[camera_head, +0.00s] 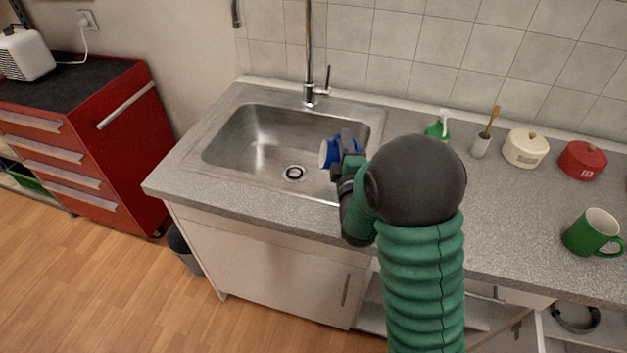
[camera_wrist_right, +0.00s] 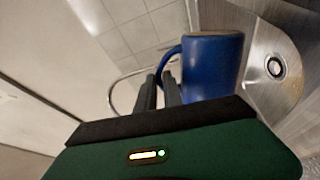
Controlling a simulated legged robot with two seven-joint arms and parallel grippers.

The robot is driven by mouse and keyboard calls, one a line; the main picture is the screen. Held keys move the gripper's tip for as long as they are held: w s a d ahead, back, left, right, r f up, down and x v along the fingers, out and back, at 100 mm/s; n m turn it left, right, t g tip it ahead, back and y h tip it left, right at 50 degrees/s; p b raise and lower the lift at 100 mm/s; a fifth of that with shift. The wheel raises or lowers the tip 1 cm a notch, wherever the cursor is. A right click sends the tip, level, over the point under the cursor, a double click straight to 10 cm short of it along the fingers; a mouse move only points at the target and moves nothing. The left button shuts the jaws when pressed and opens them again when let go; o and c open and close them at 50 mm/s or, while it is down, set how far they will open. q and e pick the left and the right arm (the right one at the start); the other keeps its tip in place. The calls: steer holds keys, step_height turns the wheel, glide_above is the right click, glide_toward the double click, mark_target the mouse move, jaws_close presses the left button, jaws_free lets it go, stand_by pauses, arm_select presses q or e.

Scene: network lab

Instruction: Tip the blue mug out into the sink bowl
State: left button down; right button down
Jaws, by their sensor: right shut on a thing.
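The blue mug (camera_head: 329,152) is above the right part of the steel sink bowl (camera_head: 240,135). It is tilted well over, with its mouth toward the left. My right gripper (camera_head: 347,158) is shut on the mug's handle. In the right wrist view the fingers (camera_wrist_right: 160,90) close on the handle beside the blue mug body (camera_wrist_right: 212,70), and a brownish patch shows at its rim. Any liquid leaving the mug is not visible. The drain (camera_head: 294,173) lies left of and below the mug; it also shows in the wrist view (camera_wrist_right: 275,67). My left gripper is out of view.
The tall faucet (camera_head: 309,60) stands behind the bowl. On the counter to the right are a green bottle (camera_head: 438,128), a brush holder (camera_head: 482,146), a cream pot (camera_head: 525,148), a red pot (camera_head: 583,160) and a green mug (camera_head: 593,234). A red drawer cabinet (camera_head: 120,140) stands left.

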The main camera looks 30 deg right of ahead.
steer(key=d+m, duration=0.1)
steer(key=s+d+m, duration=0.1)
steer(key=m, duration=0.1)
steer(key=d+m+b, duration=0.1)
steer(key=shift+s+d+r, duration=0.2)
steer(key=shift+s+r, duration=0.05)
steer(key=shift+s, duration=0.1)
steer(key=s+d+m+g+b, duration=0.1)
steer(key=s+d+m+b, duration=0.2)
steer(key=d+m, duration=0.4)
steer(key=shift+s+d+r+m, duration=0.35)
steer(key=shift+s+m, duration=0.2)
steer(key=shift+m, duration=1.95)
